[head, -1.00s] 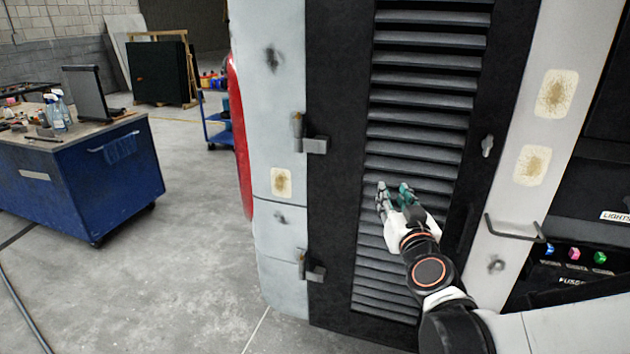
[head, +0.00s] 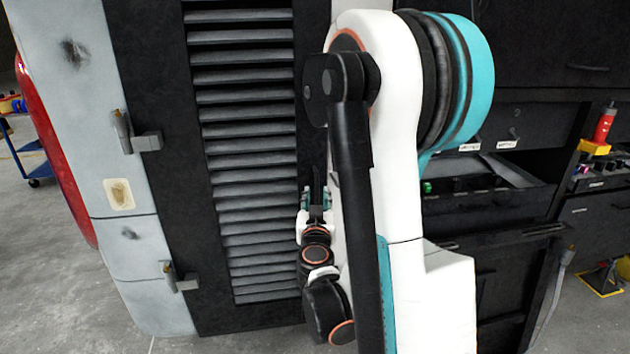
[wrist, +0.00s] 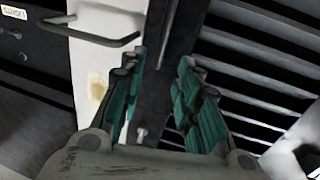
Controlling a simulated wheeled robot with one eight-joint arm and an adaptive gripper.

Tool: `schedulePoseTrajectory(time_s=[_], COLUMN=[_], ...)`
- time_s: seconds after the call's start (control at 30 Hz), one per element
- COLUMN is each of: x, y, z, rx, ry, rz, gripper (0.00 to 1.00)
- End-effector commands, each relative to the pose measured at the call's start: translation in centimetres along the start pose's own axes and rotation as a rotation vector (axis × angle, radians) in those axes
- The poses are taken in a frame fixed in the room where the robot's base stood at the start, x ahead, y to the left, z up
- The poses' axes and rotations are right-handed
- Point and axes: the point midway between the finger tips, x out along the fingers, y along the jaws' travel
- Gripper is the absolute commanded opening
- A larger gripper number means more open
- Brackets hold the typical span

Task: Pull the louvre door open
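The black louvre door (head: 245,130) with grey slats appears closed, upright in its pale body panel. Its slats also show at the right of the wrist view (wrist: 255,60). My gripper (head: 317,196) is at the door's right-hand frame, partly hidden by my arm. In the wrist view my gripper (wrist: 160,85) is open, its teal-padded fingers apart on either side of the dark door frame. A dark upright bar (wrist: 163,35), perhaps the door's handle, shows beyond the fingertips; contact cannot be told. A small latch (wrist: 141,133) shows low between the fingers.
Hinges (head: 148,142) line the door's left side. Dark cabinets (head: 490,240) stand at right. Floor (head: 60,290) is clear at lower left.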

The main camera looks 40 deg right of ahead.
Motion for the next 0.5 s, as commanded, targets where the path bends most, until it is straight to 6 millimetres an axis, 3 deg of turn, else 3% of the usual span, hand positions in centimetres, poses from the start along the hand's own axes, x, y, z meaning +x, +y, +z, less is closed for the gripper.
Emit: schedulePoseTrajectory(time_s=[0.3,0.5], x=[6.2,8.6], y=[0.0,0.0], z=[0.2,0.1], rx=[0.000,0.000], ry=[0.000,0.000], rz=[0.000,-0.001], gripper=[0.30,0.30])
